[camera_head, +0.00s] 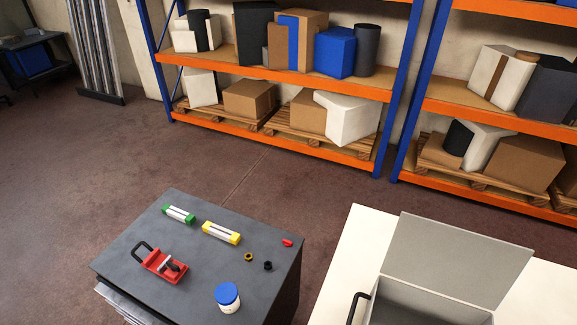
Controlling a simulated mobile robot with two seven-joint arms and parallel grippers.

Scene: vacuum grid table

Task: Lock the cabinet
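A grey box-like container (420,302) stands on the white table at the lower right. Its grey lid (455,258) is raised and the inside shows; the picture cuts off its front. A black handle or loop (357,308) shows at its left side. Neither of my grippers is in view.
The dark tabletop (200,275) also bears a green-and-white block (179,215), a yellow-and-white block (221,233), a blue-lidded jar (228,298) and small red, brown and black parts. A floor gap separates it from the white table (345,255). Loaded shelves (290,75) stand behind.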

